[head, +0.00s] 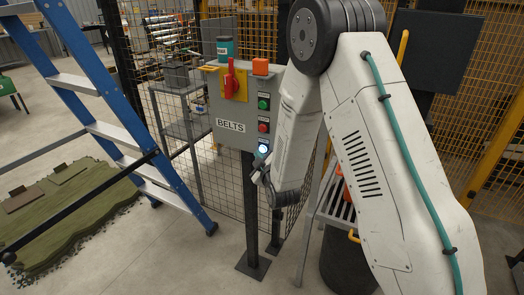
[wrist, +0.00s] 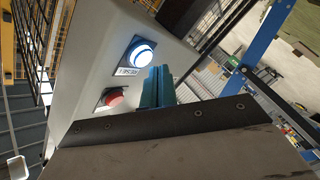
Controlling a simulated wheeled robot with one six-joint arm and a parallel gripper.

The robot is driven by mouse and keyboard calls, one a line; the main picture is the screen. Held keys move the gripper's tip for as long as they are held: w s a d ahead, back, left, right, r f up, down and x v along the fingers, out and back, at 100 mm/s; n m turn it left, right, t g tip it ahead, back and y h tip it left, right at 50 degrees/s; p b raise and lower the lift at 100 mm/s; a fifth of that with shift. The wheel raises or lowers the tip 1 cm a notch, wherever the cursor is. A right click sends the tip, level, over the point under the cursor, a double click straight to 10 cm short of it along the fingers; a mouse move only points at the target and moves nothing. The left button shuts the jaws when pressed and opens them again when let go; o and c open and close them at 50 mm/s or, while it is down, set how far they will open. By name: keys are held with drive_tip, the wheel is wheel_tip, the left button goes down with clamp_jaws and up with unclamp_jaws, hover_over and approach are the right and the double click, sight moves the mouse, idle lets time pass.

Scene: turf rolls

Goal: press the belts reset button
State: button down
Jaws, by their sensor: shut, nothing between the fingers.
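The grey control box (head: 238,90) marked BELTS stands on a dark post. Its front has a green button (head: 264,103), a red button (head: 263,127) and a lit blue-white button (head: 263,148) at the bottom. My gripper (head: 260,168) is shut and empty, just below the lit button in the head view. In the wrist view its teal fingertips (wrist: 158,76) are beside the lit button, not over it; the exact gap is unclear.
A blue ladder (head: 110,125) stands left. Mesh fencing is behind. A dark bin (head: 345,262) is near my arm. Turf (head: 65,210) lies on the floor.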

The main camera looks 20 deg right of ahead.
drive_tip(key=shift+d, duration=0.1)
idle(0.6)
drive_tip(key=shift+w+d, duration=0.25)
drive_tip(key=shift+w, duration=0.05)
drive_tip(key=shift+w+d, duration=0.3)
idle(0.7)
drive_tip(key=shift+s+a, duration=0.6)
idle(0.4)
drive_tip(key=shift+s+a, duration=1.75)
drive_tip(key=shift+s, duration=0.05)
